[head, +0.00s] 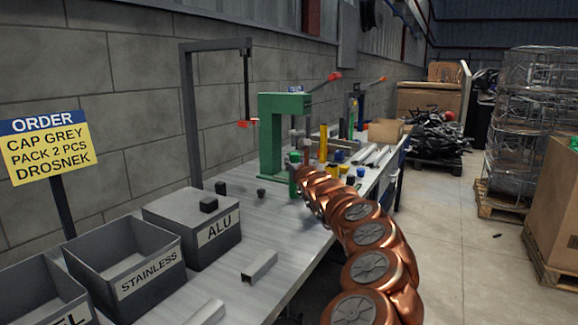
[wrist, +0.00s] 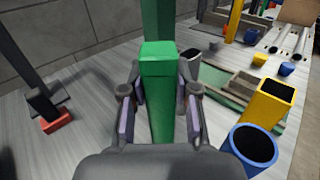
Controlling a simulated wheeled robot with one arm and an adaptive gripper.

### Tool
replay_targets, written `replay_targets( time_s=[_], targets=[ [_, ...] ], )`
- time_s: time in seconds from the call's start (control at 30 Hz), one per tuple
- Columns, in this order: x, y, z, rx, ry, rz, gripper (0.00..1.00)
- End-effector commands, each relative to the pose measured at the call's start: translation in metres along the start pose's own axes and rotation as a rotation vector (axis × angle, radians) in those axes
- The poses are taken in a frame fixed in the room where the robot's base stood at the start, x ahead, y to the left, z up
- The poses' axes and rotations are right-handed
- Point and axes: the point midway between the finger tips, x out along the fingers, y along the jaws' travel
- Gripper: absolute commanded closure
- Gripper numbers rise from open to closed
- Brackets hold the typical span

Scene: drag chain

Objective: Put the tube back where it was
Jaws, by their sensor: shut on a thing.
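A green square tube (wrist: 158,62) stands upright between the fingers of my gripper (wrist: 160,100), which is shut on it. In the head view the green tube (head: 293,180) shows beside the end of my copper-coloured arm, in front of the green press. A yellow square tube (wrist: 270,103) and a blue round tube (wrist: 252,146) stand upright to the right of my gripper in the wrist view. The lower end of the held tube is hidden by my gripper, so I cannot tell whether it touches anything.
The green press (head: 270,140) stands close behind my gripper. A grey frame (head: 188,120) stands left of it. Grey bins labelled STAINLESS (head: 150,285) and ALU (head: 222,231) and an order sign (head: 47,152) are at left. The bench (head: 225,285) has free room in front.

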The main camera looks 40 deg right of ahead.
Motion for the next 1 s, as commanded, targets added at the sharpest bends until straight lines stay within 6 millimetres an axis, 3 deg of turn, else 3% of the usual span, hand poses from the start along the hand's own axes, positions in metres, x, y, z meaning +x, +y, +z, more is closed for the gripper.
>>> replay_targets(
  time_s=[0.4, 0.77, 0.9, 1.0],
  targets=[
    [0.026, 0.004, -0.002, -0.005, 0.002, -0.002, 1.00],
    [0.037, 0.008, -0.007, -0.002, 0.007, 0.001, 1.00],
    [0.036, 0.008, -0.033, 0.003, 0.007, 0.002, 1.00],
    [0.036, 0.008, -0.041, 0.003, 0.006, 0.003, 1.00]
  ],
)
